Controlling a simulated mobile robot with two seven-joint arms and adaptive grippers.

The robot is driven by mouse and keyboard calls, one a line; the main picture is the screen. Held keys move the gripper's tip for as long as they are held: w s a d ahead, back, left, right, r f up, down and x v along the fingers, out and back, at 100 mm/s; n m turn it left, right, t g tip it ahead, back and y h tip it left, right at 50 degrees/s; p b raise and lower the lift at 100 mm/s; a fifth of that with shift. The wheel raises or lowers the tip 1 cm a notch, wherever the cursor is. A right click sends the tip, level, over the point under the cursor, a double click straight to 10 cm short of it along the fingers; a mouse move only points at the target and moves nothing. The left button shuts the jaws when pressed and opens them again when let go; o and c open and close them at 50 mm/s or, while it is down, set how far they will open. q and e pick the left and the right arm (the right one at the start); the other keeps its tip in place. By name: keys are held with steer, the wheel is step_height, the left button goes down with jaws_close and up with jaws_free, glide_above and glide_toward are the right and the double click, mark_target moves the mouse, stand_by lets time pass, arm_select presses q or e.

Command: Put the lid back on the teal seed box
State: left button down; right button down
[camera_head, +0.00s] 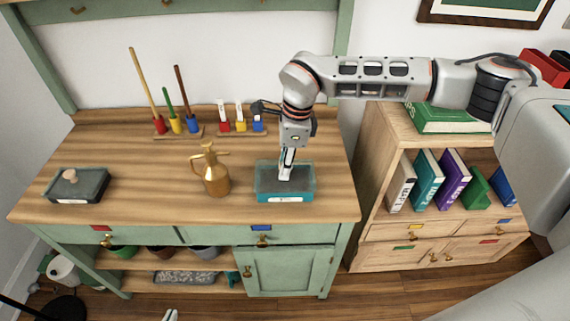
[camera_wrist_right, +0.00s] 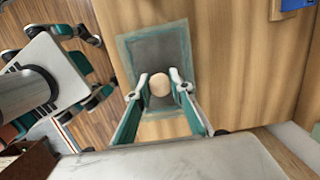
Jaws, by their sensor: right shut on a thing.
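The teal seed box (camera_head: 285,197), with a white label on its front, stands on the wooden counter near its right front. My right gripper (camera_head: 285,177) is directly above it, pointing down. In the right wrist view my right gripper (camera_wrist_right: 159,84) is shut on the round pale knob (camera_wrist_right: 160,85) of the dark grey lid (camera_wrist_right: 155,50). The lid lies over the box opening, with a teal rim (camera_wrist_right: 122,50) showing around it; I cannot tell whether it is seated or slightly above. My left gripper (camera_wrist_right: 104,67) appears open and empty, away from the counter; only a tip shows in the head view (camera_head: 171,314).
A brass watering can (camera_head: 211,172) stands close left of the box. A dark lidded box (camera_head: 77,185) is at the far left. A bookshelf (camera_head: 380,150) stands right. The counter's left middle is clear.

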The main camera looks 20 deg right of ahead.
steer(key=shift+f, duration=0.65)
stand_by(1.5)
steer(key=c, duration=1.7)
jaws_free()
steer(key=shift+o, duration=0.3)
steer(key=o, duration=0.4)
steer(key=shift+r, duration=0.15)
steer(key=shift+r+p, duration=2.45)
steer(key=shift+r, duration=0.95)
